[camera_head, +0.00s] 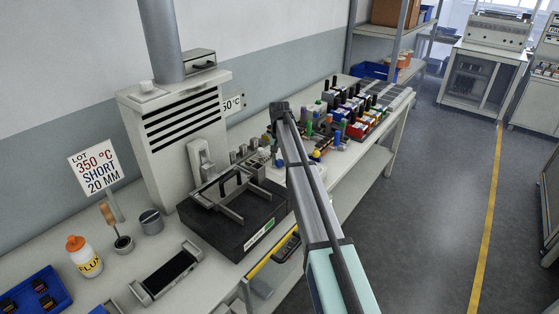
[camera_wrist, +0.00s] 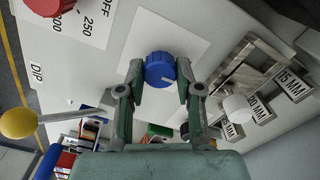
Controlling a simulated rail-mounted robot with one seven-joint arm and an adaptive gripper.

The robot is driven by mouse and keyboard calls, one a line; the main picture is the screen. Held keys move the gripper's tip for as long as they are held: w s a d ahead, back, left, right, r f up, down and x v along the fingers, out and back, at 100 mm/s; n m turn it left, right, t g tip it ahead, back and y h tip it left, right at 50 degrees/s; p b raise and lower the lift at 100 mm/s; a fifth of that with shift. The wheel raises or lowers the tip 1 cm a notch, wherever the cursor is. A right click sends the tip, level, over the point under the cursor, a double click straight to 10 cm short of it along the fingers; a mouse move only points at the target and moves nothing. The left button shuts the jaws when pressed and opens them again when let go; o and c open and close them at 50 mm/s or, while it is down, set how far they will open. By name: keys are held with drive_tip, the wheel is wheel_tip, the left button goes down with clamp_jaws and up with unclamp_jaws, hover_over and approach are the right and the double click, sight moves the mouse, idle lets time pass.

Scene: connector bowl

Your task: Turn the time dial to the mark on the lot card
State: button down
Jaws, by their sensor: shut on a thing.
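The lot card (camera_head: 93,167) stands at the left in the head view and reads "350 °C SHORT 20 MM". In the wrist view a blue dial (camera_wrist: 158,72), which I take for the time dial, sits on a white plate (camera_wrist: 185,42). A pale pointer line on the dial aims right and slightly up in the picture. No marks are readable on the plate. My gripper (camera_wrist: 160,80) is shut on the blue dial, with a finger on its left and right sides. In the head view my arm hides the dial.
A red dial (camera_wrist: 42,5) with temperature marks is at upper left in the wrist view. A lever with a yellow ball (camera_wrist: 18,122) is beside the "DIP" label (camera_wrist: 37,74). A white knob (camera_wrist: 237,108) stands near the millimetre labels. The black solder-pot unit (camera_head: 225,235) stands left of my arm.

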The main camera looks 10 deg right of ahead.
sight(280, 161)
drive_tip(key=shift+f, duration=0.1)
drive_tip(key=c, duration=0.8)
unclamp_jaws()
drive_tip(key=shift+o, duration=0.2)
wheel_tip(280, 161, up, 12)
